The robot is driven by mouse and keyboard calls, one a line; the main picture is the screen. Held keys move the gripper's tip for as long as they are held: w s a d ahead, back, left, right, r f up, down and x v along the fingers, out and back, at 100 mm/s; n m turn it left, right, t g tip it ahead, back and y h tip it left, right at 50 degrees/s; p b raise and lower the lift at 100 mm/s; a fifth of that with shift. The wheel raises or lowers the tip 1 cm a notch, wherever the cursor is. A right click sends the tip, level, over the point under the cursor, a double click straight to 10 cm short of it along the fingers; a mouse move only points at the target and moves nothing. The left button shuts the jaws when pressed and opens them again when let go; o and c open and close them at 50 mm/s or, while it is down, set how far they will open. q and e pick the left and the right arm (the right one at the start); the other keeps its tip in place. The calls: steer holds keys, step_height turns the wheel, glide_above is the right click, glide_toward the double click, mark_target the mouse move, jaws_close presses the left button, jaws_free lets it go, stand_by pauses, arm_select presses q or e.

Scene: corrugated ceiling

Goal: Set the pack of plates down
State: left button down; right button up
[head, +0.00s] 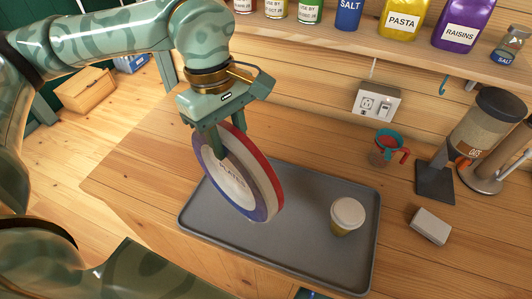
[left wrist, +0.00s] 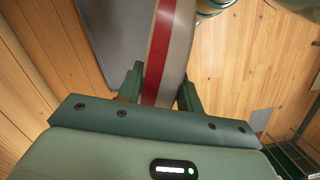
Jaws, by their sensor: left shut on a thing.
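The pack of plates (head: 236,180) is a thick round disc with a blue and white printed face and a red band on its edge. It stands on edge, tilted, over the left part of a grey tray (head: 305,252). I cannot tell whether its lower rim touches the tray. My left gripper (head: 226,140) is shut on the upper part of the pack. In the left wrist view the pack (left wrist: 166,60) sits between the two fingers (left wrist: 160,92), its red stripe facing the camera. My right gripper is not in view.
A lidded cup (head: 346,216) stands on the tray's right side. Right of the tray are a white box (head: 430,226), a red-handled measuring cup (head: 388,150) and a dispenser (head: 480,125). A shelf with jars and bags runs along the back. The tray's middle is clear.

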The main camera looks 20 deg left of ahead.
arm_select(q)
steer(key=w+f, duration=1)
steer(key=f, duration=0.1)
steer(key=shift+w+d+f+p, duration=0.15)
steer(key=shift+w+f+p, duration=0.1)
steer(key=shift+p, duration=0.2)
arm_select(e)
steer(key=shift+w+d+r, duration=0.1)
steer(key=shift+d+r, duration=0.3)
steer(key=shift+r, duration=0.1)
arm_select(q)
steer(key=c, duration=0.9)
jaws_free()
steer(key=shift+f, duration=0.1)
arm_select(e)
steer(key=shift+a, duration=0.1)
